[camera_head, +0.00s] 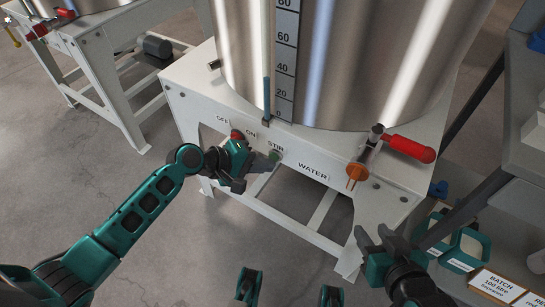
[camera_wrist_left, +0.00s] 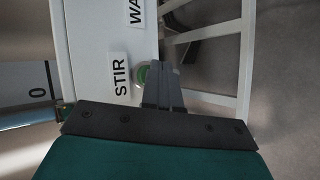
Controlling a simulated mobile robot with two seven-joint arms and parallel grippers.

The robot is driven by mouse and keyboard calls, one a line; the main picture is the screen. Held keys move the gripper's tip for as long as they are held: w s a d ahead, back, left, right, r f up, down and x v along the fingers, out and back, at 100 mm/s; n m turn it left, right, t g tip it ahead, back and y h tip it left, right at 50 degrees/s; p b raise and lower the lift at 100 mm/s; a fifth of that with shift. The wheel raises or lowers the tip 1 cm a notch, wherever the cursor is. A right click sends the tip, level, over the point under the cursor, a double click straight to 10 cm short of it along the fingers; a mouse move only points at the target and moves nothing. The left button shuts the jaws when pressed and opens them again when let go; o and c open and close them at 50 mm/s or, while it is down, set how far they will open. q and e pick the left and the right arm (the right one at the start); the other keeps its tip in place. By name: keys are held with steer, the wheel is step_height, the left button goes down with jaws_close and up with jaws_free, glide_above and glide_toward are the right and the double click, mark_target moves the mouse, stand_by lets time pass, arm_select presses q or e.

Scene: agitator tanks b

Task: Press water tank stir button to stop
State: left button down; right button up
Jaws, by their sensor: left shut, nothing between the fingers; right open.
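The steel water tank (camera_head: 350,60) stands on a white frame whose front panel (camera_head: 322,157) carries the labels OFF, ON, STIR and WATER. A green button (camera_head: 274,156) sits just below the STIR label (camera_head: 275,146); a red button (camera_head: 237,135) is further left, by OFF and ON. My left gripper (camera_head: 264,163) is shut and empty, its tips right at the green button. In the left wrist view the shut fingers (camera_wrist_left: 164,88) partly cover the green button (camera_wrist_left: 142,74) beside the STIR label (camera_wrist_left: 120,74). I cannot tell if they touch it. My right gripper (camera_head: 375,238) is open and empty, below the panel's right end.
A valve with a red handle (camera_head: 409,148) and an orange part (camera_head: 357,172) juts from the frame's right side. A grey shelf (camera_head: 520,140) stands at the right, with labelled containers (camera_head: 465,250) below. Another white frame (camera_head: 100,60) is at back left. Floor at left is clear.

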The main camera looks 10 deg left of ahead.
arm_select(q)
steer(key=shift+w+d, duration=0.1)
steer(key=shift+w, duration=0.15)
steer(key=shift+s, duration=0.1)
stand_by(0.4)
steer(key=shift+s+a+p, duration=0.3)
steer(key=shift+s+p, duration=0.2)
steer(key=shift+s, duration=0.25)
steer(key=s, duration=0.1)
steer(key=s+a+p, duration=0.1)
steer(key=s, duration=0.1)
steer(key=s+p, duration=0.1)
steer(key=shift+s+a, duration=0.35)
steer(key=shift+a, duration=0.05)
stand_by(0.4)
